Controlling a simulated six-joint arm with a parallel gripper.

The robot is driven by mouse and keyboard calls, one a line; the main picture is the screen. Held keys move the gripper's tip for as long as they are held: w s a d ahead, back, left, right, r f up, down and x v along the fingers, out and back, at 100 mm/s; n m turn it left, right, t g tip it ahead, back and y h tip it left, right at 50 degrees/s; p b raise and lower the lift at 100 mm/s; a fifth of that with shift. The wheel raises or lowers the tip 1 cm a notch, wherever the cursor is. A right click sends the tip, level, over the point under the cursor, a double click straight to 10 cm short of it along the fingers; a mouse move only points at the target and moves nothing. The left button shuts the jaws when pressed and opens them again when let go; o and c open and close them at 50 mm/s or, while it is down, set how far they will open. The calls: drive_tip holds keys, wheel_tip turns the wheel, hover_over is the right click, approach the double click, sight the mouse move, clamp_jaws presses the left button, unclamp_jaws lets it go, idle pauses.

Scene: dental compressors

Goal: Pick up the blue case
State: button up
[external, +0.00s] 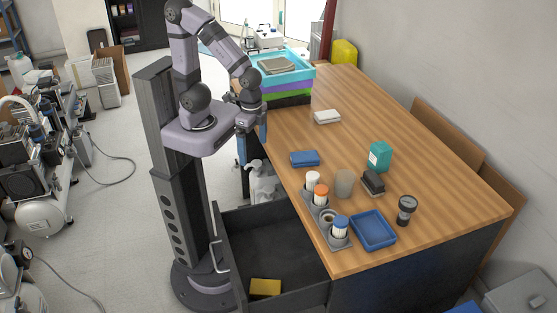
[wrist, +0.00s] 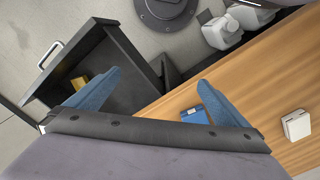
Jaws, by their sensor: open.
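The blue case (external: 304,158) is a small flat box lying on the wooden table, near its left edge in the external view. In the wrist view the blue case (wrist: 193,115) shows beside the right finger, partly hidden by that finger and the gripper body. My gripper (external: 253,130) has blue fingers and hangs near the table's left edge, up and to the left of the case and apart from it.
An open drawer (external: 245,235) holds a yellow object (external: 265,288). A bottle rack (external: 315,215), a blue tray (external: 373,230), a grey cup (external: 344,183) and a teal box (external: 379,157) stand near the case. A white box (external: 327,117) and stacked crates (external: 290,88) lie farther back.

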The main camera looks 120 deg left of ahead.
drive_tip(key=w+a+r+n+t+h+p, duration=0.15)
drive_tip(key=w+a+n+t+h, duration=0.35)
drive_tip(key=a+n, duration=0.6)
drive_tip(key=w+a+r+n+t+h+p, duration=0.1)
drive_tip(key=w+a+n+t+h+p, duration=0.2)
drive_tip(key=w+a+n+h, duration=0.75)
drive_tip(key=n+y, duration=0.4)
approach(304, 153)
drive_tip(key=d, duration=0.1)
drive_tip(key=w+d, duration=0.1)
drive_tip(key=shift+w+d+f+m, duration=0.1)
drive_tip(key=shift+w+d+m, duration=0.15)
drive_tip(key=shift+w+d, duration=0.1)
drive_tip(key=shift+f, duration=0.25)
drive_tip(key=shift+p+x, duration=1.55)
drive_tip(key=shift+x, duration=1.45)
drive_tip(key=shift+w+d+f, duration=0.35)
drive_tip(key=shift+d+f, duration=0.1)
